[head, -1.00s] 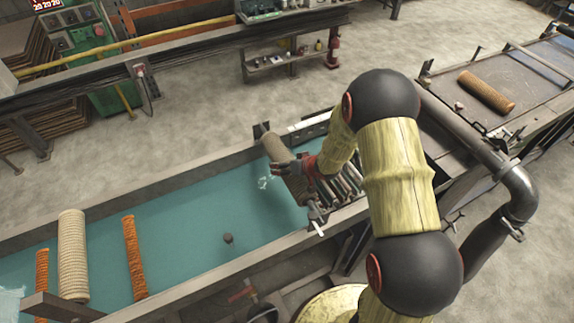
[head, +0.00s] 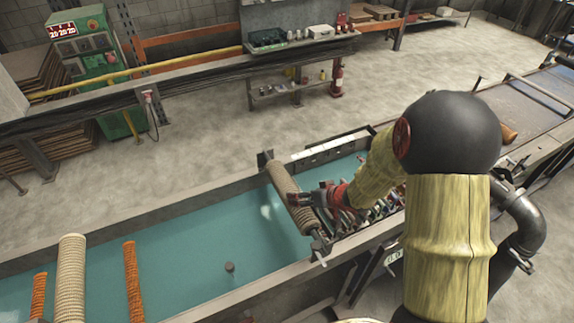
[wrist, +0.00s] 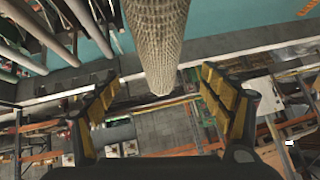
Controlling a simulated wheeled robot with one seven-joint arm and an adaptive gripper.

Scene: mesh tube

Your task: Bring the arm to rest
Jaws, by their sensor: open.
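My gripper (head: 302,198) is in the middle of the head view, over the teal trough (head: 200,232), close to the right side of a beige mesh tube (head: 283,182) lying across it. In the wrist view, my gripper (wrist: 158,92) has its two yellow-padded fingers wide apart. The mesh tube (wrist: 157,40) comes down from the top of that view, with its end in the gap seen between the fingers. I cannot tell whether they touch it. My arm bends above the trough at the right.
Another pale tube (head: 72,275) and two orange tubes (head: 133,280) (head: 38,298) lie across the trough at the left. Several rods (head: 385,205) line its right end. A workbench (head: 290,45) stands behind, with open floor (head: 220,135) between.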

